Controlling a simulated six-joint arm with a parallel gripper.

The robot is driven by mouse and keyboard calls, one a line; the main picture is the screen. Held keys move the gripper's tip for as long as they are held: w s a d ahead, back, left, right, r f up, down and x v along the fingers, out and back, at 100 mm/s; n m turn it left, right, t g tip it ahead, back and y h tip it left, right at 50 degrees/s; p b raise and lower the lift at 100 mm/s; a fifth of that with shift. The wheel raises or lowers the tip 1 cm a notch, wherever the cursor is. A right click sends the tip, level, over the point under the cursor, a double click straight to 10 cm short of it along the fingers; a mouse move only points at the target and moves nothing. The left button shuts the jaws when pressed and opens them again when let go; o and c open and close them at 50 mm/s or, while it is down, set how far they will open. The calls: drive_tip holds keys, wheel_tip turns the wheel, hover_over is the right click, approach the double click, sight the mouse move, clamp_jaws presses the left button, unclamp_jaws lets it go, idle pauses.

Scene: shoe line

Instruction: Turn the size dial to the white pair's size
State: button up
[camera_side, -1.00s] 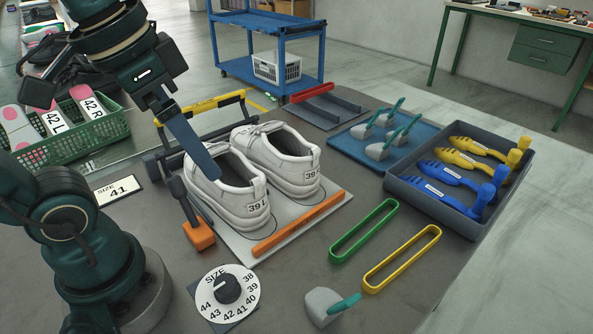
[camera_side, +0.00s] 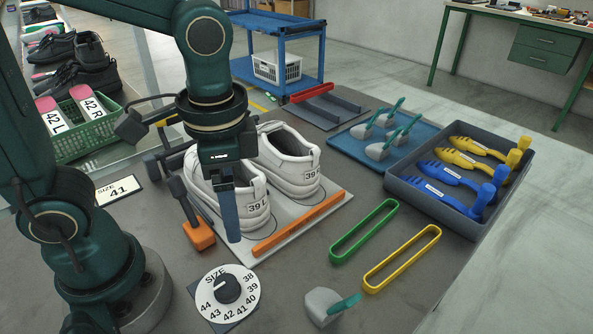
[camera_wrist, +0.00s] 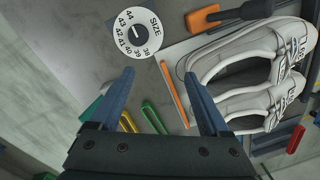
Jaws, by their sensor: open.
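The size dial (camera_side: 240,310) is a white disc on a dark plate, printed "SIZE" and 38 to 44, with a black knob (camera_side: 226,289) in its middle. The dial also shows in the wrist view (camera_wrist: 150,44), beyond the fingertips. I cannot tell surely which number its mark points at. The white pair (camera_side: 285,160) stands on a light board and the heels read 39. My gripper (camera_side: 233,238) points down in front of the near shoe, behind the dial and apart from it. In the wrist view my gripper (camera_wrist: 160,74) is open with nothing between its fingers.
An orange-based tool (camera_side: 198,235) with a dark handle stands between the shoes and dial. An orange bar (camera_side: 298,222) lies before the shoes. A "SIZE 41" card (camera_side: 119,190) lies left. Green (camera_side: 363,232) and yellow (camera_side: 402,258) loops and a grey block (camera_side: 322,306) lie right of the dial.

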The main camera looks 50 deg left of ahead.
sight(227, 282)
drive_tip(key=d+f+m+g, duration=0.1)
drive_tip(key=f, duration=0.1)
drive_tip(key=s+d+f+m+g+y, duration=0.1)
drive_tip(key=f, duration=0.1)
drive_tip(key=d+f+m+g+y, duration=0.1)
drive_tip(key=f, duration=0.1)
drive_tip(key=shift+s+d+f, duration=0.2)
drive_tip(key=shift+s+d, duration=0.05)
drive_tip(key=shift+s, duration=0.1)
drive_tip(key=shift+s+f+m, duration=0.3)
drive_tip(key=shift+s+f, duration=0.1)
drive_tip(key=shift+f, duration=0.1)
drive_tip(key=shift+x, duration=2.25)
clamp_jaws()
